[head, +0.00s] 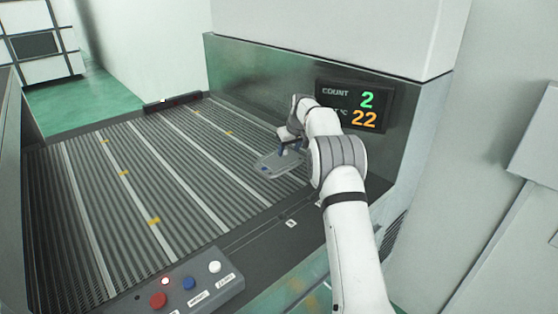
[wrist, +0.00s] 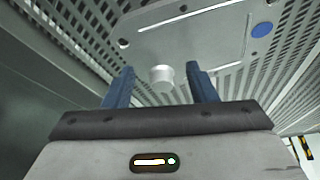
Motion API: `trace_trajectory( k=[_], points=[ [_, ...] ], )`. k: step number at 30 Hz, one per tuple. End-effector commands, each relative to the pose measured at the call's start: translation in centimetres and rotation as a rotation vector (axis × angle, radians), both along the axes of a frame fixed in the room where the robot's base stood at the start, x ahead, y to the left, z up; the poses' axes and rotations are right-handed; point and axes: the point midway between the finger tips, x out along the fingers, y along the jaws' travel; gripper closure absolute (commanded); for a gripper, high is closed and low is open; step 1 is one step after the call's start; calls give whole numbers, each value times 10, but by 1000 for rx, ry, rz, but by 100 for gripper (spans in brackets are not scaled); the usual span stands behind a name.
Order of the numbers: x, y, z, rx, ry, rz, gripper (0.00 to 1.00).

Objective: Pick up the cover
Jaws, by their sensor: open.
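The cover (head: 277,165) is a flat grey metal plate lying on the slatted conveyor bed, near its right side in the head view. In the wrist view the cover (wrist: 195,45) fills the upper middle, with slots, small holes, a blue round mark and a pale round knob (wrist: 161,78). My gripper (wrist: 158,86) is open, its two blue fingers on either side of the knob with gaps showing. I cannot tell the height of the fingertips over the plate. In the head view my gripper (head: 286,143) is above the cover, partly hidden by my arm.
The slatted bed (head: 130,190) is clear to the left. A metal-faced housing (head: 260,90) with a display (head: 354,106) reading 2 and 22 stands behind. A button box (head: 180,292) with red, blue and white buttons sits at the front edge.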

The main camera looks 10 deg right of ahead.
Motion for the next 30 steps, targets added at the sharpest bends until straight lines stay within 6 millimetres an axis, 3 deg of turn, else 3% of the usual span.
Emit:
trace_trajectory(
  k=[9,23,30],
  points=[
    [30,10,3,-1,0,1,48],
    [36,13,-11,0,0,1,48],
    [36,13,-11,0,0,1,67]
  ],
)
